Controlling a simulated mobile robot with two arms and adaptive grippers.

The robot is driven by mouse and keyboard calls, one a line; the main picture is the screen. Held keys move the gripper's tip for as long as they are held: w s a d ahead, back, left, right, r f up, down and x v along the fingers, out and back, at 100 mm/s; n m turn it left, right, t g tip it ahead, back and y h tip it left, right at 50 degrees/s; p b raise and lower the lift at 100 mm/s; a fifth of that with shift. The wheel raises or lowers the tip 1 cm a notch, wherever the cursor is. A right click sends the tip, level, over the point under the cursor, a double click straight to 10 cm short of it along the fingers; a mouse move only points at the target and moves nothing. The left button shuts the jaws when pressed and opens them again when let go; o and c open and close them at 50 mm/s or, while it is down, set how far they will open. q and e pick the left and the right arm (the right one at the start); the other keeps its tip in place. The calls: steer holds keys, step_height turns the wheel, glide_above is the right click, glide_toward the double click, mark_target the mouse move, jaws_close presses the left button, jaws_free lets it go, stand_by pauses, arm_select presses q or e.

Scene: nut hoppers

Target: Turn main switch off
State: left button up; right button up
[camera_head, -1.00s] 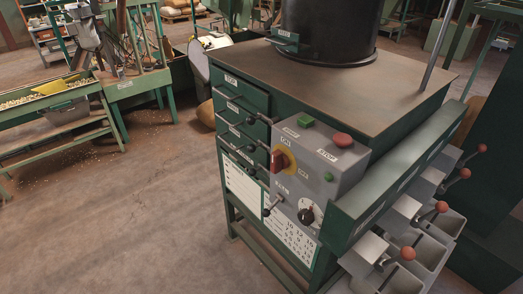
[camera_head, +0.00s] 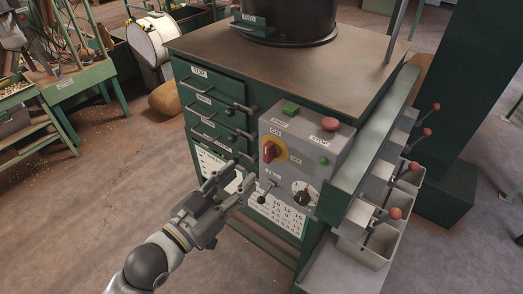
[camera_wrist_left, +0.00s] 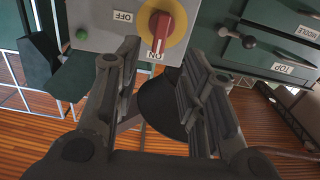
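The main switch (camera_head: 270,151) is a red knob on a yellow disc, on the front of a grey control box (camera_head: 325,150). Its handle is roughly vertical in the head view, toward the ON label. In the left wrist view the switch (camera_wrist_left: 162,24) is near the top, its handle toward the ON label (camera_wrist_left: 156,55), with the OFF label (camera_wrist_left: 122,16) to its left. My left gripper (camera_head: 238,178) is open and empty, left of and below the switch, apart from it. In the wrist view its fingers (camera_wrist_left: 165,65) stand wide apart. My right gripper is out of view.
Green and red buttons (camera_head: 329,124) sit on the box top, a black dial (camera_head: 302,193) and small lever (camera_head: 266,193) below the switch. Labelled drawers (camera_head: 212,105) with protruding handles are at its left. Grey bins (camera_head: 370,247) with red-knobbed levers stand right. Open floor lies left.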

mark_target(266, 154)
arm_select(q)
steer(key=p+x, duration=0.2)
steer(key=x, duration=0.6)
steer(key=shift+w+d, duration=0.2)
steer(key=shift+w, duration=0.1)
steer(key=shift+w+d, duration=0.45)
steer(key=shift+f, duration=0.1)
steer(key=shift+c, duration=0.3)
jaws_close()
